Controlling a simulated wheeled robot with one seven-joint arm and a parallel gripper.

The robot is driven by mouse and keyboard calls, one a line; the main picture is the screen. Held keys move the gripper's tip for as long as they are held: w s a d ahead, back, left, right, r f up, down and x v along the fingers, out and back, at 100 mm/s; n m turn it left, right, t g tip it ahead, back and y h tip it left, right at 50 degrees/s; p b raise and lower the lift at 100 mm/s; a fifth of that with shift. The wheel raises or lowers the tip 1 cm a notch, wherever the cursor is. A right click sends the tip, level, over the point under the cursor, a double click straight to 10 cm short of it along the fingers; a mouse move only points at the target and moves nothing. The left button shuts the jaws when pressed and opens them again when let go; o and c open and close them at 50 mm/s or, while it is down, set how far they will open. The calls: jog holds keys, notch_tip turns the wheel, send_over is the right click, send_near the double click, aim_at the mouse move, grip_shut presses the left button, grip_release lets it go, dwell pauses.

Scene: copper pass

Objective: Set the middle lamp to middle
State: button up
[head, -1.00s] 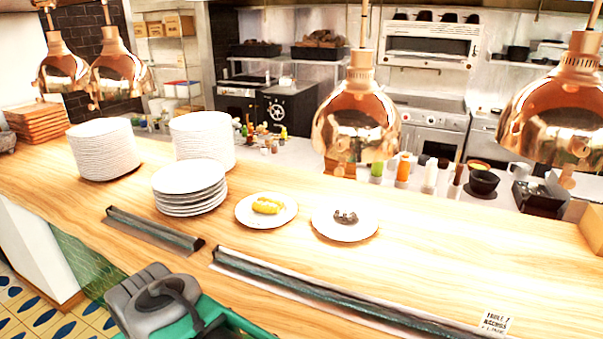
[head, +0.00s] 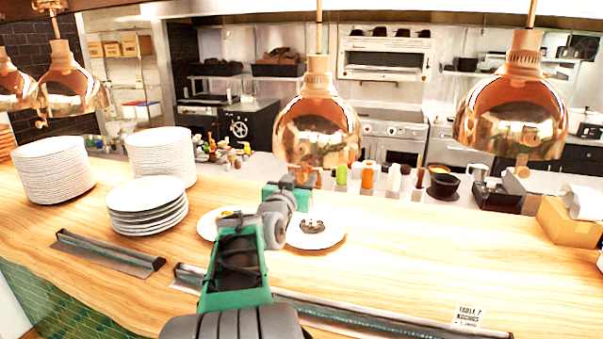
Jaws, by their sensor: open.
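Several copper heat lamps hang in a row over the counter. The lamp in the centre of the picture (head: 318,135) is a shiny dome on a thin rod, with a small copper piece below its rim. Another lamp (head: 512,112) hangs to the right, with a similar copper tab under it. Two lamps hang at the left, the nearer one (head: 70,92) whole and the other (head: 8,88) cut by the edge. My gripper (head: 298,180) is open just below the centre lamp's lower left rim. My arm partly hides it, and I cannot tell whether it touches the lamp.
The wooden counter (head: 400,252) carries plate stacks (head: 147,195) at left and two single plates below my gripper, one (head: 330,240) partly covered by my arm. A metal rail (head: 390,318) runs along the front.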

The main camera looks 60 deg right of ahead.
jog(key=shift+w+d, duration=0.1)
jog(key=shift+d, duration=0.4)
grip_shut()
dwell(0.6)
dwell(0.5)
